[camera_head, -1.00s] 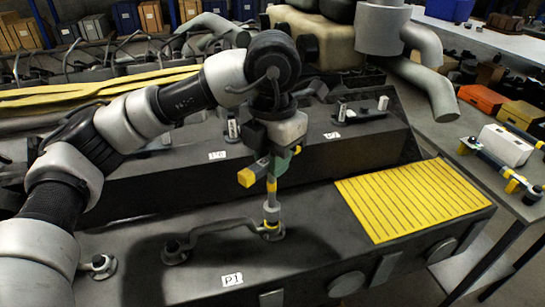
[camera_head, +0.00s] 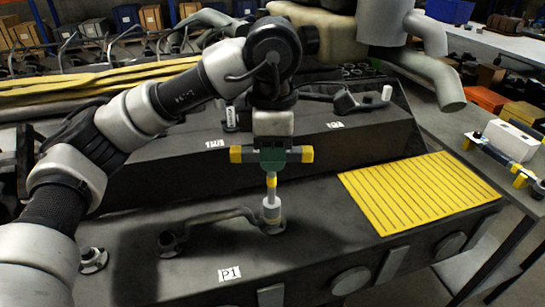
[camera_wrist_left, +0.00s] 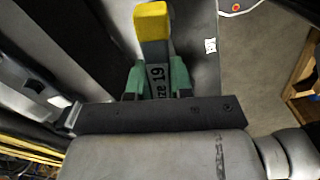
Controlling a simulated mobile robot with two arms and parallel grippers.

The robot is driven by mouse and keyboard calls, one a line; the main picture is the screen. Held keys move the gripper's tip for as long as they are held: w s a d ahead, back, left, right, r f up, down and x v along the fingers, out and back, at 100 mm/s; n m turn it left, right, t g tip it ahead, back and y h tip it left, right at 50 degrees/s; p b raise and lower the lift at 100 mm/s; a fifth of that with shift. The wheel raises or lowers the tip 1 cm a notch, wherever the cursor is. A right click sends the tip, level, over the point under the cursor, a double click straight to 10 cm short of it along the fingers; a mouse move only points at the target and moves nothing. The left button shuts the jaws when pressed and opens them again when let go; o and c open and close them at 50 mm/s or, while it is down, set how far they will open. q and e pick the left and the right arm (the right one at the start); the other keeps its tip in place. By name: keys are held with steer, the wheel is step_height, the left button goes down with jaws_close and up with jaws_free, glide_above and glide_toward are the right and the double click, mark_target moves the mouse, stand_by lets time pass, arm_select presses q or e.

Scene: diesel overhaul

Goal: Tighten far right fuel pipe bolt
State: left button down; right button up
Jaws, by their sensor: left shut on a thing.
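My left gripper (camera_head: 272,163) is shut on a T-handled socket wrench with yellow handle ends (camera_head: 306,155). The wrench stands upright, its shaft and grey socket (camera_head: 271,208) pointing down onto the right end of the fuel pipe (camera_head: 212,220). The bolt there is hidden under the socket. My right gripper is not in view.
A label "P1" (camera_head: 230,274) lies in front of the pipe. A yellow slatted mat (camera_head: 418,192) covers the right end of the engine top. Another wrench (camera_head: 503,160) and a white box (camera_head: 511,140) rest on the right table.

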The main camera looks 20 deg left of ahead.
arm_select(q)
steer(key=m, duration=1.4)
steer(key=shift+b, duration=0.4)
steer(key=m, duration=0.4)
steer(key=shift+m, duration=0.3)
steer(key=m, duration=0.5)
steer(key=shift+s, duration=0.1)
